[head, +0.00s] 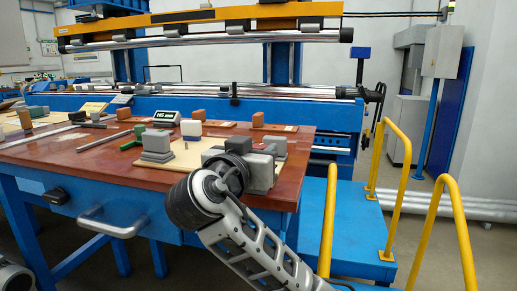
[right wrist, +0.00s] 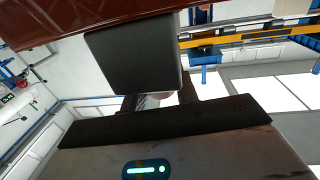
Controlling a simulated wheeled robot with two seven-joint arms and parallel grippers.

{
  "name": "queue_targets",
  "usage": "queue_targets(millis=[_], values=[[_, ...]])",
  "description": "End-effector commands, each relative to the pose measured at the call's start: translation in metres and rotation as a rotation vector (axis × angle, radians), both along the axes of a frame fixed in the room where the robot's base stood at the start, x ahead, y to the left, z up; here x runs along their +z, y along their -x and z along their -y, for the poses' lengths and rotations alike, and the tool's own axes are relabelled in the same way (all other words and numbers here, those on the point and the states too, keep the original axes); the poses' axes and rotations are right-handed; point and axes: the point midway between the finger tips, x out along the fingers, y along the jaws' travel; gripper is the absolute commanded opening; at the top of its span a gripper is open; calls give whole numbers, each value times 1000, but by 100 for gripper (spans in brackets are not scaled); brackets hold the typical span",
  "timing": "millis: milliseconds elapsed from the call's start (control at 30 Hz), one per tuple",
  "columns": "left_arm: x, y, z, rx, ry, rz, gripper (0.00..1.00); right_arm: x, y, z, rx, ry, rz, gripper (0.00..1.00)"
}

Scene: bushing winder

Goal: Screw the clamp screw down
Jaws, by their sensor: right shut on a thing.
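A grey clamp block (head: 262,172) stands on a pale board at the right end of the red-brown table. My right gripper (head: 236,165) reaches it from the front and is at its near left side. In the right wrist view, the gripper (right wrist: 158,99) is shut on a small pale rounded part, which I take as the clamp screw (right wrist: 158,101). Most of this part is hidden, so its thread and depth do not show. A dark grey block (right wrist: 135,60) fills the view just beyond the fingers. My left gripper is not in view.
A stepped grey block (head: 157,146) stands on the board (head: 186,162) to the left. A small display box (head: 166,117), a white block (head: 191,128) and brown blocks stand behind. Yellow railings (head: 400,150) and a blue platform (head: 345,225) are at the right.

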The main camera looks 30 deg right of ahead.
Motion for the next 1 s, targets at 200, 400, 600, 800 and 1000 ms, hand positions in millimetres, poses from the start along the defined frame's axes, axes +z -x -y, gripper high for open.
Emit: queue_targets(millis=[200, 400, 600, 800, 1000], values=[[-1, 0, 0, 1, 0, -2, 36, 0, -1, 0, -94, 3, 0, 7], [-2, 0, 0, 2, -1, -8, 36, 1, -1, 1, -134, 5, 2, 7], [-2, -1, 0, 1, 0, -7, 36, 1, 0, 1, -144, 5, 2, 7], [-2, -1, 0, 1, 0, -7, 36, 2, 0, 2, -144, 5, 3, 7], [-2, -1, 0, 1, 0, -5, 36, 1, 0, 2, -143, 4, 3, 50]])
